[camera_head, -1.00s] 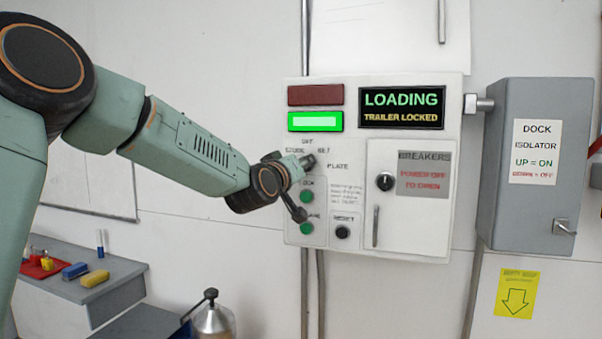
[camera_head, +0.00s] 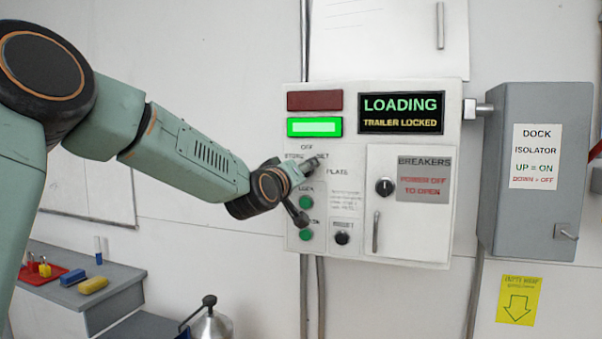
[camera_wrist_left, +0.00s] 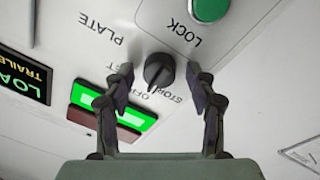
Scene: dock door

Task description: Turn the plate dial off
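The plate dial (camera_wrist_left: 159,70) is a small black knob on the white control panel (camera_head: 350,92), with OFF, SET and STORE labels around it. Its light mark seems to point toward the lower left in the left wrist view; I cannot tell exactly which label it meets. My left gripper (camera_wrist_left: 159,74) is open, with one finger on each side of the dial and gaps visible between fingers and knob. In the head view my left gripper (camera_head: 308,166) covers the dial.
Green LOCK (camera_head: 306,202) and lower green (camera_head: 306,235) buttons and a black RESET button (camera_head: 342,238) sit close below. The breaker door (camera_head: 410,225) is shut at right. The grey dock isolator (camera_head: 535,100) stands farther right. The display reads LOADING, TRAILER LOCKED.

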